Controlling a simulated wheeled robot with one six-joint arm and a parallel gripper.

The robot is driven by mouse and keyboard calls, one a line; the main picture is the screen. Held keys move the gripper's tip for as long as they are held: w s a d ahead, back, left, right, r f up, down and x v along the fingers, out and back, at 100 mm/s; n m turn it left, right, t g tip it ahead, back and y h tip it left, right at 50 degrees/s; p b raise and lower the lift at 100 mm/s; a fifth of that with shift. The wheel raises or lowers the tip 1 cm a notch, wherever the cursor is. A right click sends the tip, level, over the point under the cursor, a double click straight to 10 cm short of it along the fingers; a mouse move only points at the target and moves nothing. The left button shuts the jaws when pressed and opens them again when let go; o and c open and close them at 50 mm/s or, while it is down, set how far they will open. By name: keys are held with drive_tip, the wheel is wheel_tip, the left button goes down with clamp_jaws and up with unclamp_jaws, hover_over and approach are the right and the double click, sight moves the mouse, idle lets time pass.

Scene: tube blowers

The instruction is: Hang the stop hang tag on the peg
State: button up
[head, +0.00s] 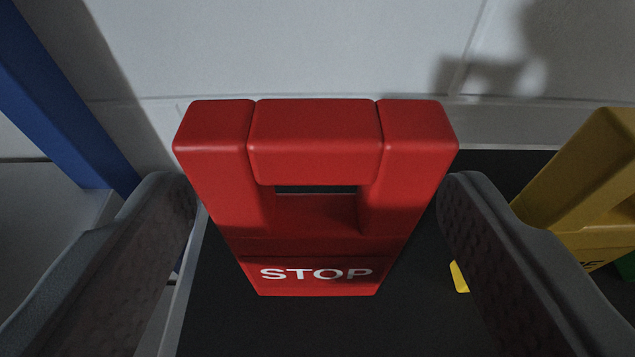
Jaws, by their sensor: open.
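The red stop hang tag (315,245) stands upright in the middle of the head view, with white STOP lettering low on its face and a rectangular opening below its top bar. My gripper (318,195) is open, with one dark finger on each side of the tag. Gaps show between the fingers and the tag's sides, so it does not hold the tag. The peg is not in view.
A yellow tag (590,185) with partly hidden lettering stands close to the right finger. A bit of green shows at the right edge. A blue post (60,90) rises at the left. A pale tiled wall (300,50) is behind the dark surface (225,310).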

drive_tip(key=c, duration=1.1)
drive_tip(key=shift+o, duration=0.2)
drive_tip(key=shift+s+r, duration=0.1)
wheel_tip(320, 180, up, 7)
drive_tip(key=s, duration=2)
drive_tip(key=shift+w+f, duration=0.7)
drive_tip(key=shift+f, duration=3.9)
drive_tip(key=shift+w+f, duration=0.7)
drive_tip(key=shift+f, duration=3.95)
drive_tip(key=shift+w+f, duration=0.7)
drive_tip(key=shift+f, duration=3.9)
